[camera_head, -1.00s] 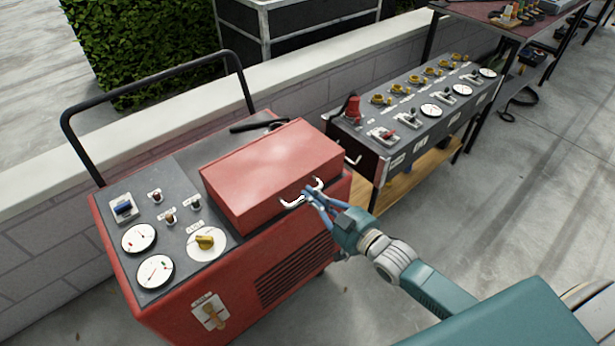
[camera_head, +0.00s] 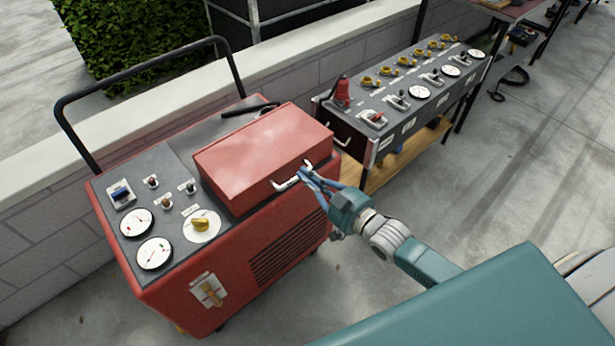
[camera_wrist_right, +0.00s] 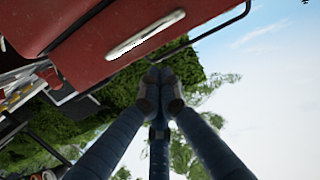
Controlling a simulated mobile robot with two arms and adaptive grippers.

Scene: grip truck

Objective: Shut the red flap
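The red flap (camera_head: 262,150) is a box-like lid on top of the red cart (camera_head: 285,215). It looks lowered and nearly level with the cart top; I cannot tell whether it is fully seated. Its pale handle (camera_head: 292,177) is on the front face. My right gripper (camera_head: 305,174) is at the right end of this handle. In the right wrist view its blue fingertips (camera_wrist_right: 160,82) are drawn together with nothing visible between them, and the handle (camera_wrist_right: 145,35) shows beyond them, apparently outside the fingers. My left gripper is not in view.
The cart's dark panel (camera_head: 172,187) carries gauges and knobs left of the flap. A black push bar (camera_head: 140,75) rises behind it. A black control console (camera_head: 405,100) stands to the right. A low wall (camera_head: 150,120) runs behind; the paved floor at right is open.

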